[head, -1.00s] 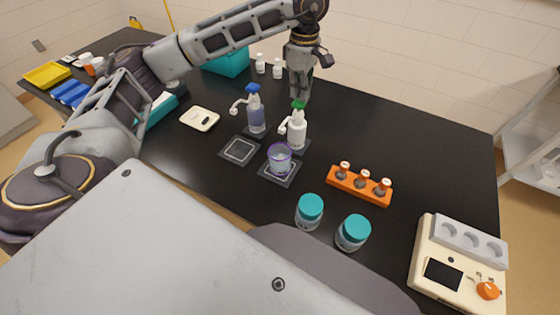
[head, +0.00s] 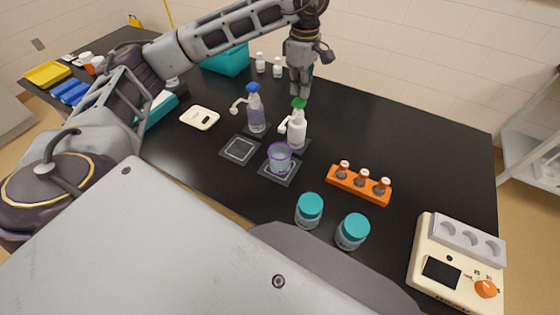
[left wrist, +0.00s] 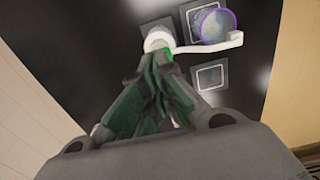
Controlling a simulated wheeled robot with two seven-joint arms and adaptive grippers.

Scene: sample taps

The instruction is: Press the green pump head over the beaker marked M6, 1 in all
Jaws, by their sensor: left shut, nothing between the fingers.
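The green pump head (head: 299,103) tops a white bottle (head: 297,132). Its white nozzle reaches left and down, toward a clear beaker with a purple rim (head: 279,157) standing on a dark square pad. I cannot read a mark on the beaker. My left gripper (head: 300,94) is shut and empty, with its fingertips just above or behind the green head. In the left wrist view, the shut fingers (left wrist: 157,58) cover most of the green head; the white nozzle (left wrist: 215,44) runs right past the beaker (left wrist: 212,24). I cannot tell if they touch.
A blue-headed pump bottle (head: 256,110) stands left of the green one, with an empty square pad (head: 240,150) in front. An orange vial rack (head: 359,184), two teal-lidded jars (head: 309,209) and a cream device (head: 457,263) are to the right. The table behind the rack is clear.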

